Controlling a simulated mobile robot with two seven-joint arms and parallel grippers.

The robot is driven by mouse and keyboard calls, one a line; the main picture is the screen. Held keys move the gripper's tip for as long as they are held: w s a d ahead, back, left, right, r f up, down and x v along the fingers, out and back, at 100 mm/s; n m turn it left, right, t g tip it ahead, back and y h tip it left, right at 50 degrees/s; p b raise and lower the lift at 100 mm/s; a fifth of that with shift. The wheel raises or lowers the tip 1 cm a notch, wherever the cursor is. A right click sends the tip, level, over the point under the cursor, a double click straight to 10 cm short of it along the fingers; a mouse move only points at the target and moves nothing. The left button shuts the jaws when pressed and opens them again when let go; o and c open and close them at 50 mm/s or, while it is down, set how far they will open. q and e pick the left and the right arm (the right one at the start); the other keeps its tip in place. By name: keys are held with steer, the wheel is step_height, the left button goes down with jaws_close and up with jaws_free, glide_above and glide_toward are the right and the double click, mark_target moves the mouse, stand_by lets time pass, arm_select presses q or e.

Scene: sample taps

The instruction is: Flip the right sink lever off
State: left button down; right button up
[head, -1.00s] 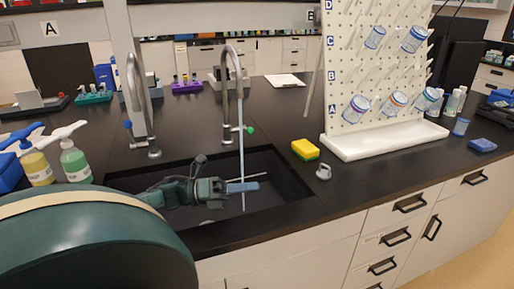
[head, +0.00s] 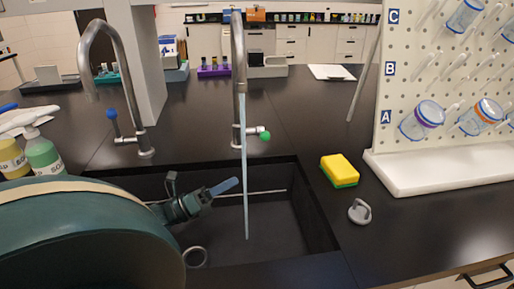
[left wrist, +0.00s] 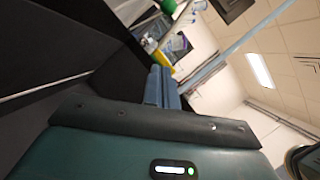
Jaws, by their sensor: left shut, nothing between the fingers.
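The right tap (head: 238,75) is a curved grey spout at the back of the sink, with a green-tipped lever (head: 264,135) pointing right at its base. A pale blue water stream (head: 245,170) falls from its spout into the dark sink. My left gripper (head: 226,186) is over the sink, just left of the stream and below the lever, with its blue fingers together and empty. In the left wrist view, the blue fingers (left wrist: 161,88), the green lever tip (left wrist: 168,6) and the stream (left wrist: 228,52) show. My right gripper is not in view.
The left tap (head: 112,55) has a blue-tipped lever (head: 112,115) and shows no water. A yellow-green sponge (head: 339,170) and a grey stopper-like piece (head: 360,212) lie right of the sink. A white drying rack (head: 440,172) stands farther right. Soap bottles (head: 42,155) stand at left.

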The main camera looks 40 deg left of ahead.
mark_target(262, 133)
arm_select(q)
steer(key=shift+s, duration=0.1)
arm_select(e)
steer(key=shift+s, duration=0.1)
arm_select(q)
steer(key=w+d+r+b, duration=0.1)
steer(key=w+r, duration=0.5)
steer(key=w, duration=0.4)
steer(key=shift+d, duration=0.35)
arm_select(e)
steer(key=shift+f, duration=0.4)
arm_select(q)
steer(key=shift+r, duration=0.15)
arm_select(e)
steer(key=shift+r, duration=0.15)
arm_select(q)
steer(key=shift+r+n+p, duration=0.35)
steer(key=shift+n+p, duration=0.15)
steer(key=shift+p, duration=0.15)
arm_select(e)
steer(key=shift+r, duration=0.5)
